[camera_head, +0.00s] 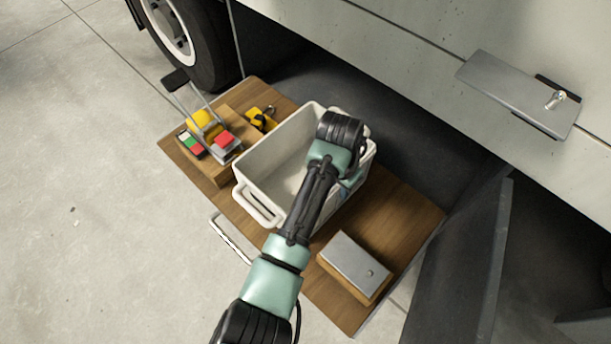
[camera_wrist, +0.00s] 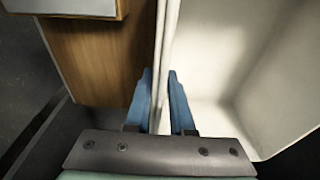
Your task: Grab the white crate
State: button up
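The white crate (camera_head: 265,158) stands upright on a wooden board, with its open top up and a loop handle on its near left side. My gripper (camera_wrist: 160,100) is at the crate's right side wall, mostly hidden behind my arm in the head view. In the wrist view its two blue fingers straddle the thin rim of the crate (camera_wrist: 270,75), one finger outside and one inside. The gap between the fingers is narrow. I cannot tell whether they press on the wall. The part of the crate that I see inside looks empty.
The wooden board (camera_head: 405,215) carries a metal-topped block (camera_head: 355,262) right of the crate. A tool caddy with coloured items (camera_head: 208,132) stands left of it. The truck body (camera_head: 430,90) overhangs behind, with a wheel (camera_head: 195,45) at upper left. Concrete floor (camera_head: 85,180) is clear at left.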

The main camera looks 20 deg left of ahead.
grip_shut()
dwell(1.0)
